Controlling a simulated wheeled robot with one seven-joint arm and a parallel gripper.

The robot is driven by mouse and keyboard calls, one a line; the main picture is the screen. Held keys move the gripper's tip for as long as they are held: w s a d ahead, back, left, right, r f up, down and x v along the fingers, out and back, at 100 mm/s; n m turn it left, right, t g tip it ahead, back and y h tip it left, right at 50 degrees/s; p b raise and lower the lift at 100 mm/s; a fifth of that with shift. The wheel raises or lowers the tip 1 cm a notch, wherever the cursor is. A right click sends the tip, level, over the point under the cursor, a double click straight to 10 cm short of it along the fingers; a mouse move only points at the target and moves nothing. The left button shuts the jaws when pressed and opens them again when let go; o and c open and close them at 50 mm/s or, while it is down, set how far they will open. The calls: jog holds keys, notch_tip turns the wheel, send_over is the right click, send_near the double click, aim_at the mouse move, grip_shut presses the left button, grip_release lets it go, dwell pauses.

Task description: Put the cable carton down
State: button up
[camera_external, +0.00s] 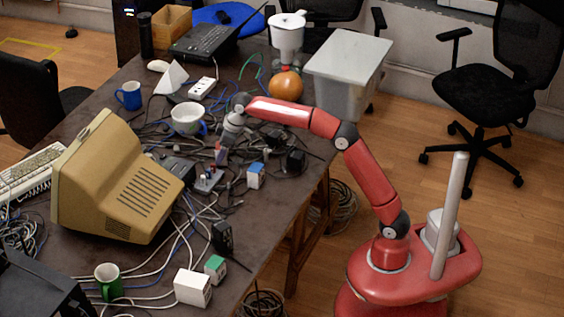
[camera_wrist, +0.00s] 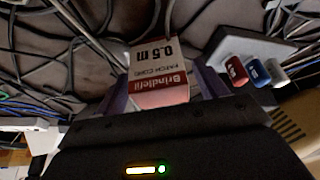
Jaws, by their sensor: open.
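The cable carton (camera_wrist: 158,62) is a small white and red box marked "Brindlefil patch cord 0.5 m". In the wrist view it stands between the two fingers of my gripper (camera_wrist: 163,90), with the table and cables behind it. The fingers are open; whether either touches the carton I cannot tell. In the external view my gripper (camera_external: 225,143) points down over the cluttered middle of the table, with the small red and white carton (camera_external: 220,155) just below it. The carton's base is hard to make out there.
A grey block with red, blue and white pegs (camera_external: 207,181) is close to the carton. A blue and white box (camera_external: 256,176), a white cup (camera_external: 188,119) and a beige monitor (camera_external: 115,185) stand around. Loose cables cover much of the dark table (camera_external: 265,222).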

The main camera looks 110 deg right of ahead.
jog(key=p+v, duration=0.1)
jog(key=v, duration=0.9)
jog(key=shift+r+p, duration=0.25)
jog(key=shift+p, duration=0.15)
jog(key=shift+s+a, duration=0.1)
jog(key=shift+n, duration=0.8)
jog(key=a, duration=0.5)
jog(key=s+a, duration=0.1)
jog(key=a, duration=0.4)
jog(key=s+a, duration=0.1)
jog(key=a, duration=0.4)
jog(key=shift+a+r, duration=0.2)
jog(key=s+a+f+n+t, duration=0.1)
jog(key=s+a+f, duration=0.3)
jog(key=s+a, duration=0.35)
jog(key=s+a+f+n, duration=0.1)
jog(key=s+a+f, duration=0.3)
jog(key=s+a, duration=0.3)
jog(key=s+a+f+y, duration=0.1)
jog(key=s+a+f, duration=0.5)
jog(key=s+f, duration=0.2)
jog(key=shift+f+n+t+y, duration=0.3)
jog(key=shift+f+n+y, duration=0.1)
jog(key=shift+f, duration=0.6)
jog(key=shift+s, duration=0.1)
jog(key=shift+c, duration=0.3)
